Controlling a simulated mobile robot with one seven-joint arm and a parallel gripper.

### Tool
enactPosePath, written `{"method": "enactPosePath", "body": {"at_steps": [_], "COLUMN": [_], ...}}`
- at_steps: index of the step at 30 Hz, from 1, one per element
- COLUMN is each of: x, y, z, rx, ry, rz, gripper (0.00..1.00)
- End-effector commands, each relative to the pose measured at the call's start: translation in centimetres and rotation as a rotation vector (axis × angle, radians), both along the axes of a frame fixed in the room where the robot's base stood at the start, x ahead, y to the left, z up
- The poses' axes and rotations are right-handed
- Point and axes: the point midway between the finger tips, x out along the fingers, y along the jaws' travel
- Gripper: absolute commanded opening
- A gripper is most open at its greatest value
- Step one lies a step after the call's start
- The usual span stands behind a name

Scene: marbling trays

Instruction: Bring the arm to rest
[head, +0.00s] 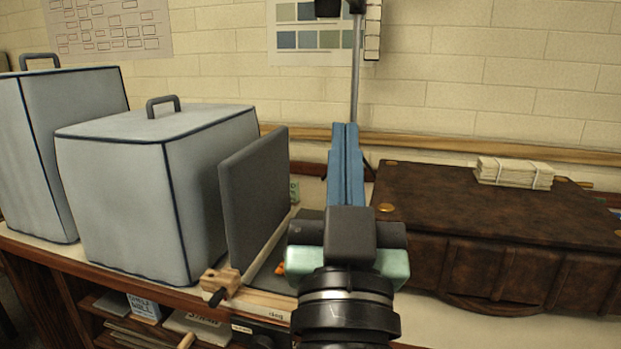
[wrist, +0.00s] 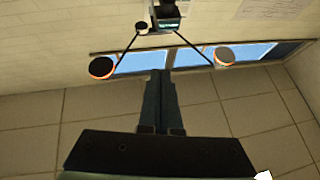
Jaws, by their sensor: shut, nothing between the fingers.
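My gripper (head: 346,126) stands raised in the middle of the head view, in front of the brick wall. Its two long blue fingers lie side by side with no gap between them and hold nothing. In the wrist view my gripper (wrist: 160,73) also shows shut, its dark fingers touching along their length. It is apart from the things on the counter. My arm hides part of the counter between the grey upright panel (head: 254,190) and the dark brown chest (head: 480,220).
Two pale blue covered boxes, one nearer (head: 120,200) and one at far left (head: 45,150), stand on the counter. A bundle of pale strips (head: 514,172) lies on the chest. A wooden clamp (head: 222,284) sits at the panel's foot. The air above the chest is clear.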

Motion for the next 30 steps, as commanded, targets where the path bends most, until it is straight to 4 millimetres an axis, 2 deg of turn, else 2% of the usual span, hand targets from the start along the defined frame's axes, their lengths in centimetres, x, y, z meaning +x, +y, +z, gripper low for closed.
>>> {"method": "enactPosePath", "body": {"at_steps": [1, 3, 7, 9, 14, 21, 25, 30], "x": [-1.9, -4.5, -9.8, -8.8, -8.7, -8.6, -8.6, -8.6], "y": [0.9, 1.9, 3.4, 3.1, 3.1, 3.1, 3.1, 3.1], "z": [3.4, 6.9, 12.4, 14.8, 19.0, 26.0, 28.5, 29.9], "rx": [-0.007, -0.014, -0.026, -0.024, -0.024, -0.024, -0.025, -0.025], "ry": [-0.069, -0.143, -0.278, -0.25, -0.248, -0.246, -0.245, -0.245], "rz": [0.016, 0.035, 0.066, 0.06, 0.06, 0.06, 0.061, 0.061], "gripper": [0.0, 0.0, 0.0, 0.0, 0.0, 0.0, 0.0, 0.0]}}
